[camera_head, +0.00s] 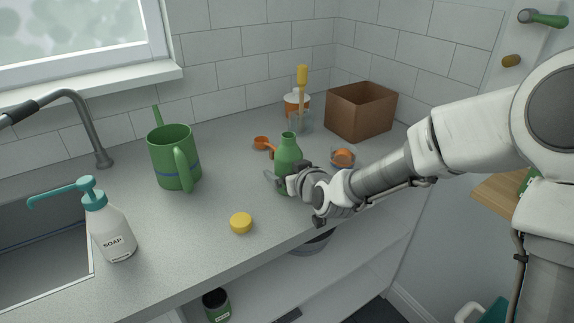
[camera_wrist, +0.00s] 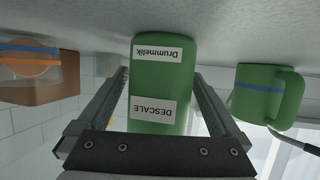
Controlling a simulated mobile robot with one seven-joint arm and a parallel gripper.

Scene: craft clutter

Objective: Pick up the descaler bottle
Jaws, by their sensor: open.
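The green descaler bottle (camera_head: 288,152) stands upright on the counter near its front edge. In the wrist view, which is upside down, the bottle (camera_wrist: 160,80) shows white labels reading "Drummelik" and "DESCALE". My gripper (camera_head: 281,180) is at the lower part of the bottle, coming from the right. In the wrist view my gripper (camera_wrist: 161,76) is open, with one finger on each side of the bottle. I cannot tell whether either finger touches it. My gripper hides part of the bottle's lower right side in the head view.
A yellow lid (camera_head: 241,223) lies in front of the bottle. An orange scoop (camera_head: 262,142), a jar with a yellow-handled brush (camera_head: 302,78), a brown box (camera_head: 360,111) and an orange item (camera_head: 343,157) are behind. A green watering can (camera_head: 172,155) and soap dispenser (camera_head: 112,232) stand left.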

